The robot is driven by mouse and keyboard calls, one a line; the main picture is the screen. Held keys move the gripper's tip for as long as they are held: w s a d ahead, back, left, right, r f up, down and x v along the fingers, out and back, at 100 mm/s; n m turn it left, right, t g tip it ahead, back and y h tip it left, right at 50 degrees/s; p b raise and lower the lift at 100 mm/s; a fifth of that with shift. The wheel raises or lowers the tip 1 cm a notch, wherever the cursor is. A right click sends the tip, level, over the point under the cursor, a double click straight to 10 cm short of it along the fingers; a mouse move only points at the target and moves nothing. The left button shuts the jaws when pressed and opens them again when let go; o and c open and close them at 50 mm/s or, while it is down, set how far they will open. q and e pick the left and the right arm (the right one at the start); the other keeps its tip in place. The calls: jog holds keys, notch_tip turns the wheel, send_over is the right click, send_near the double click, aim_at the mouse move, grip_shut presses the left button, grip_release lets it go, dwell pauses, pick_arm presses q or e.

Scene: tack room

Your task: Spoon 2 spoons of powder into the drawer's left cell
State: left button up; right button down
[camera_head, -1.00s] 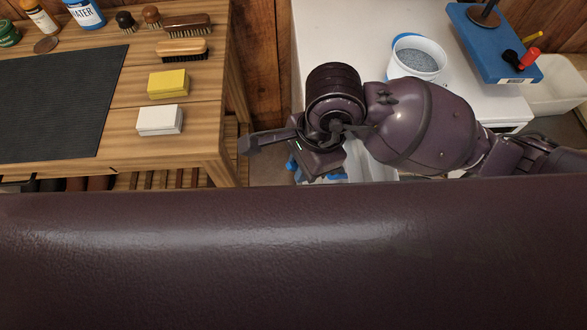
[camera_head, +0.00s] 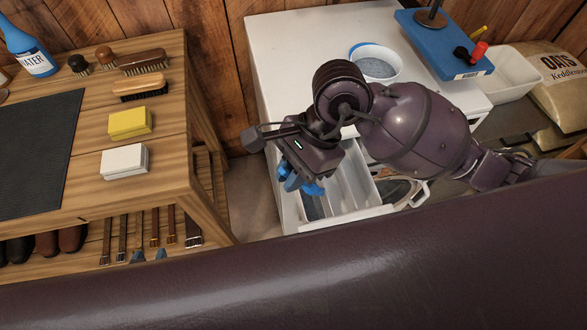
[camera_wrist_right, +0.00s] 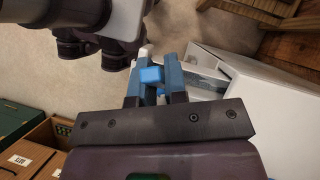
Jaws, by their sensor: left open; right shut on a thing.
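A white tub (camera_head: 376,68) of grey-blue powder stands on the white cabinet top. Below it the white drawer (camera_head: 352,188) is pulled open, with dividers and long cells. My right gripper (camera_head: 300,182) is over the drawer's left part, fingers down, and covers much of the left cell. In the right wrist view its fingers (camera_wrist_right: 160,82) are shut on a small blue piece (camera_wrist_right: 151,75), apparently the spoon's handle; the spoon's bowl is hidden. Grey-blue material shows low in the left cell.
A wooden bench (camera_head: 190,110) at left holds brushes, a yellow box (camera_head: 130,123), a white box (camera_head: 124,161) and a dark mat. A white bin (camera_head: 510,75) and an oats sack (camera_head: 555,80) are at right.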

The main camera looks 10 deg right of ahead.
jog(key=s+a+f+t+h+p, duration=0.3)
jog(key=a+f+t+h+p, duration=0.1)
jog(key=a+h, duration=0.3)
jog(key=shift+s+a+h, duration=0.15)
jog(key=shift+a+h, duration=0.1)
jog(key=shift+h, duration=0.95)
jog(key=shift+d, duration=0.1)
